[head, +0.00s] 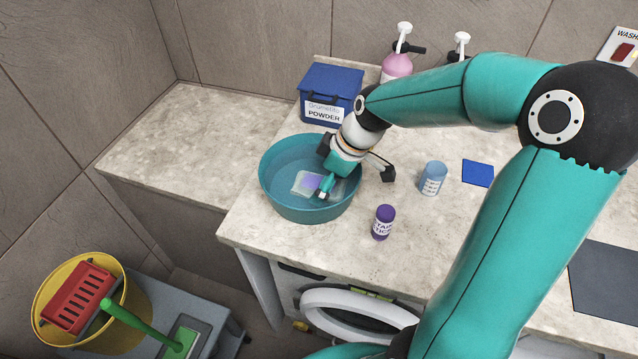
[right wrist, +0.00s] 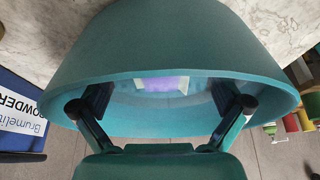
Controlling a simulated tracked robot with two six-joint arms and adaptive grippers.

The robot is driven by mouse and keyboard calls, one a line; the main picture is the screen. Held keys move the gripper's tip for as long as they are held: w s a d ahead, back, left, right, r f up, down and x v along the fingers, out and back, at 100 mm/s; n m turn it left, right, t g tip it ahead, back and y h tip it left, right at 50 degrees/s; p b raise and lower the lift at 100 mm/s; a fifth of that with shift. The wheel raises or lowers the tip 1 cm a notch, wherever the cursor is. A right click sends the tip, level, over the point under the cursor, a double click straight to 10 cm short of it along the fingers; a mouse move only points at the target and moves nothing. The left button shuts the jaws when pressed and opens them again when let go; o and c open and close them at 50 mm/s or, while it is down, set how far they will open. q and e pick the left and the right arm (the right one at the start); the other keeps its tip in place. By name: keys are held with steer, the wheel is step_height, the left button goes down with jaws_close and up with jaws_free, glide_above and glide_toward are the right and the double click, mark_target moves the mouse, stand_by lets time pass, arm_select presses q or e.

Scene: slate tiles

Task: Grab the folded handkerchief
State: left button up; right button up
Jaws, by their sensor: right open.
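The folded handkerchief appears to be the flat pale and purple piece (head: 307,184) at the bottom of the teal basin (head: 277,197) in the head view. It also shows as a purple patch with pale edges (right wrist: 163,86) inside the basin in the right wrist view. My right gripper (head: 357,159) is at the right back part of the basin, fingers spread wide and empty. In the right wrist view my right gripper (right wrist: 163,97) has one finger on each side of the purple patch, with no contact visible. My left gripper is not in view.
A blue powder box (head: 330,83) stands behind the basin. Pink bottle (head: 397,66) stands at the back. The counter left of the basin is clear.

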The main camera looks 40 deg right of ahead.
steer(key=c, duration=1.3)
steer(key=shift+r, duration=0.1)
steer(key=shift+c, duration=0.2)
steer(key=shift+r, duration=0.1)
